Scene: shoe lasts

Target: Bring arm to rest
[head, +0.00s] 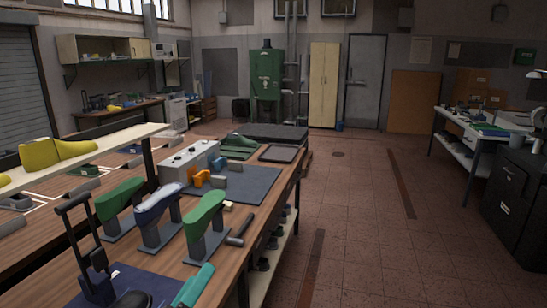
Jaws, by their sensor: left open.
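My left gripper (84,238) is at the lower left in the head view. It shows as a dark frame with two long parallel bars and a gap between them. It is open, and I see nothing held in it. It stands over the near end of the workbench, left of the shoe lasts. A green last (119,198), a blue and white last (158,203) and another green last (204,212) sit upright on grey stands. My right gripper is out of view.
The wooden workbench (228,263) carries a dark blue mat, a teal item (193,286), a hammer-like tool (240,229), a grey control box (188,160) and an orange item (202,177). Yellow lasts (58,152) stand on a shelf at left. Tiled floor (355,230) is open to the right.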

